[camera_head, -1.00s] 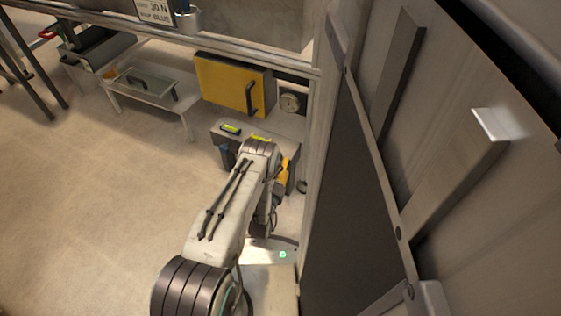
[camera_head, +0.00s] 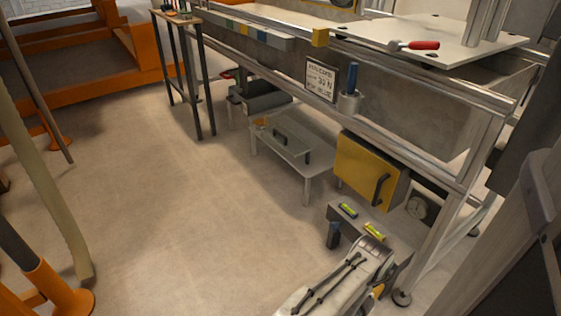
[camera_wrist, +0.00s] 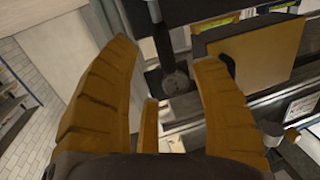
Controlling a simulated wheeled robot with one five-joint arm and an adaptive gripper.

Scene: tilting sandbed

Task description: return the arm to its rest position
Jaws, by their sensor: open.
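My arm (camera_head: 335,285) shows at the bottom of the head view, with its white link and dark joint in front of the low grey box. The gripper itself is almost wholly hidden there behind the arm. Behind the gap are a dark post and a round dial (camera_wrist: 172,82).
A yellow door panel (camera_head: 368,172) with a black handle stands under the sandbed frame. A low white table (camera_head: 300,165) is to its left. A grey box with spirit levels (camera_head: 348,210) is close to my arm.

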